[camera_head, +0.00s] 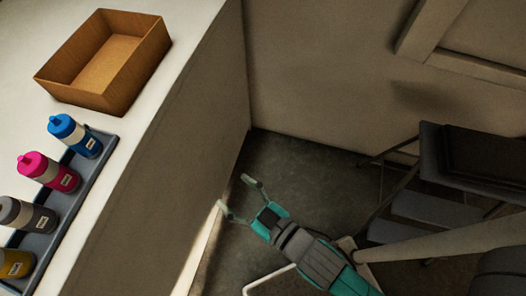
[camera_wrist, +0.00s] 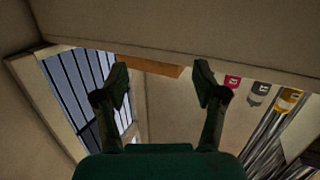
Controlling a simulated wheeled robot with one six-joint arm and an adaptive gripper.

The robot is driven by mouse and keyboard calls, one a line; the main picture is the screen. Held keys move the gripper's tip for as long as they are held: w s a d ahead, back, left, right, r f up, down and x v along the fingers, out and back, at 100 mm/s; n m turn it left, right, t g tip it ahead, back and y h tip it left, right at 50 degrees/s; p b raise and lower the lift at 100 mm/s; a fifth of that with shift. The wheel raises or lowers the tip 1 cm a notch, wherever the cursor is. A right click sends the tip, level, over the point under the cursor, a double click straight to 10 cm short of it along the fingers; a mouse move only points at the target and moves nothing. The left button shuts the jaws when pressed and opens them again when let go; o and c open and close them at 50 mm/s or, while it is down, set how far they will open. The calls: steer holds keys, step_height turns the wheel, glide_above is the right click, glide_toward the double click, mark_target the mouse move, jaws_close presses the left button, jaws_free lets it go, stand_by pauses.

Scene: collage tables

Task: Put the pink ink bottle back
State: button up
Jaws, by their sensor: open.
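The pink ink bottle (camera_head: 50,171) stands in a dark tray (camera_head: 103,149) on the white table at the left of the head view, between a blue bottle (camera_head: 76,136) and a grey bottle (camera_head: 29,216). My gripper (camera_head: 236,193) is open and empty, out beside the table's side panel and over the dark floor, well to the right of the bottle. In the wrist view my gripper's two fingers (camera_wrist: 160,88) stand wide apart with nothing between them. A small pink patch with a label (camera_wrist: 232,82), apparently the pink bottle, shows right of the fingers, partly hidden.
A yellow bottle (camera_head: 15,263) stands at the tray's near end. An open, empty brown box (camera_head: 103,60) sits at the table's far end. A dark chair or bench (camera_head: 430,208) stands at the right.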

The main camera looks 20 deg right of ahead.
steer(key=s+d+f+m+h, duration=0.3)
steer(key=s+d+m+h, duration=0.2)
steer(key=s+d, duration=1)
steer(key=s+h, duration=0.2)
steer(key=s, duration=0.1)
steer(key=shift+s, duration=0.15)
